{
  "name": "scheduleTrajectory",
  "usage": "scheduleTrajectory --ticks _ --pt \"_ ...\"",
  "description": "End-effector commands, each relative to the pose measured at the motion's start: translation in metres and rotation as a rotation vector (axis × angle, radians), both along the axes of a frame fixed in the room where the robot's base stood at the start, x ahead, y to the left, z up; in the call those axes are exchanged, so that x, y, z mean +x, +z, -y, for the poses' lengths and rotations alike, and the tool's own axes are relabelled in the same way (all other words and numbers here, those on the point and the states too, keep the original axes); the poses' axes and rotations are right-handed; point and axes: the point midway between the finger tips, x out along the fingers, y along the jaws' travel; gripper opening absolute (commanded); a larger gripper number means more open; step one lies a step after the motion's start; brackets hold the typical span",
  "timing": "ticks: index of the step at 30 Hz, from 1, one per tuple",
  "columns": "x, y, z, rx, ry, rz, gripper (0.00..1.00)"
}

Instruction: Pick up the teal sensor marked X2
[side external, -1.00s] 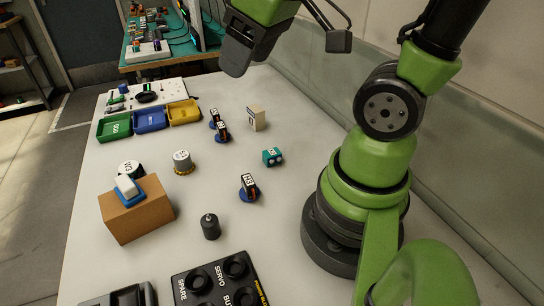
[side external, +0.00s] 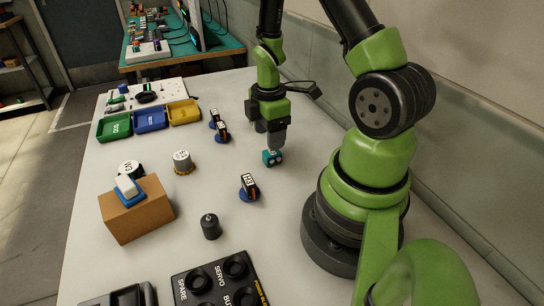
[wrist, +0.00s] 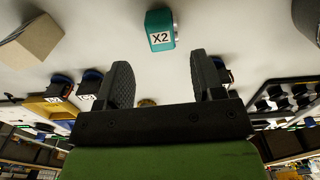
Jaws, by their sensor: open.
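The teal sensor (side external: 272,158) stands on the light bench top. In the wrist view the teal sensor (wrist: 158,30) shows a white label reading X2, near the top centre. My gripper (side external: 276,143) is low over the bench, its tip right by the sensor's top in the side view; I cannot tell whether they touch. In the wrist view my gripper (wrist: 163,78) has its two dark fingers spread apart with nothing between them. The sensor lies beyond the fingertips, roughly in line with the gap.
A servo marked H3 (side external: 249,187) stands in front of the sensor. Two more servos (side external: 219,127) are to its left. A grey-topped knob (side external: 182,162), a black cylinder (side external: 210,226) and a cardboard box (side external: 140,215) stand farther left. Green, blue and yellow trays (side external: 184,111) lie behind.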

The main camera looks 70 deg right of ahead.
Motion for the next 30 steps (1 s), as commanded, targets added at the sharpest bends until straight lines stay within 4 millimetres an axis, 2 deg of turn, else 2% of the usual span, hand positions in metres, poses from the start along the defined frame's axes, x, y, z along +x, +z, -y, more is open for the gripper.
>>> scheduleTrajectory --ticks 7,16,26,30 --pt "-0.002 -0.018 0.001 0.001 -0.002 -0.001 0.62" --pt "-0.006 -0.056 0.003 0.001 -0.002 -0.001 0.62" --pt "-0.005 -0.062 0.004 0.000 -0.002 0.001 0.62" --pt "-0.005 -0.062 0.004 0.000 -0.002 0.001 0.32"
